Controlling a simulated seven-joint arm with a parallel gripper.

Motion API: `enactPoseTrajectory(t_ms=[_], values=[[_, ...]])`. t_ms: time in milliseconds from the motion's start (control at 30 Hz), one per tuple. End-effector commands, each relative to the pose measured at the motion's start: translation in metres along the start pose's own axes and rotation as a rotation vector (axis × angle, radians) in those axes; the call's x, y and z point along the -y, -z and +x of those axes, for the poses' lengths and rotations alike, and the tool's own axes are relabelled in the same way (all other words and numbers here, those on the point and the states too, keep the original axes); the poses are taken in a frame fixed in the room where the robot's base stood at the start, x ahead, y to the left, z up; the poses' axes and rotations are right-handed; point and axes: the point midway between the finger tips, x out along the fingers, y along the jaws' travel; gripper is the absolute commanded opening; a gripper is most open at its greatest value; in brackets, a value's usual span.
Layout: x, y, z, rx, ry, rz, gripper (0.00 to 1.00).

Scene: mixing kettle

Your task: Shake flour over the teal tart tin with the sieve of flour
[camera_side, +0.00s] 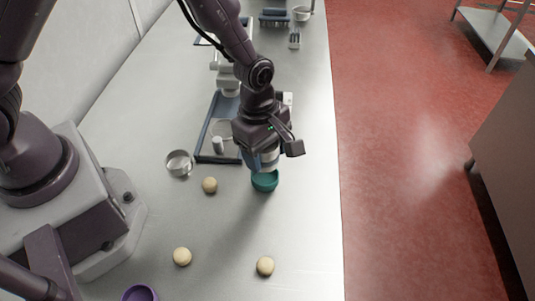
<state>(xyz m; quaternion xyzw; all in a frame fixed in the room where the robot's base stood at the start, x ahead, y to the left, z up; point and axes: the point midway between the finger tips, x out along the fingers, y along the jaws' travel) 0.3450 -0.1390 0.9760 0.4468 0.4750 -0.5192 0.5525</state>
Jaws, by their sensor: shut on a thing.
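The teal tart tin (265,183) stands on the steel counter near its right side. My gripper (262,153) is above the tin, pointing down. It is shut on a small greyish round thing (268,161), which looks like the sieve of flour and sits just over the tin's far rim. The gripper hides much of the sieve, and its fingertips are hard to make out. I cannot tell whether the sieve touches the tin, and no falling flour is visible.
A metal bowl (179,164) and a dough ball (209,185) are left of the tin. More dough balls (182,256) (265,266) and a purple tin (139,293) are nearer. A dark-edged tray (203,143) lies behind.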

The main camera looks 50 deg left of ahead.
Motion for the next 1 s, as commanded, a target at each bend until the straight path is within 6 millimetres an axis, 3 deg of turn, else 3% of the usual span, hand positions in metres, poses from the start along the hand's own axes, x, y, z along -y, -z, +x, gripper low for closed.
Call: enactPoseTrajectory(t_ms=[100, 333, 700, 1000], values=[[-0.005, 0.011, -0.002, 0.001, 0.0, -0.002, 0.32], [-0.006, 0.012, -0.002, 0.001, 0.0, 0.001, 0.32], [0.007, -0.014, 0.002, 0.0, 0.0, 0.002, 0.32], [0.005, -0.01, 0.002, 0.0, -0.001, -0.002, 0.32]])
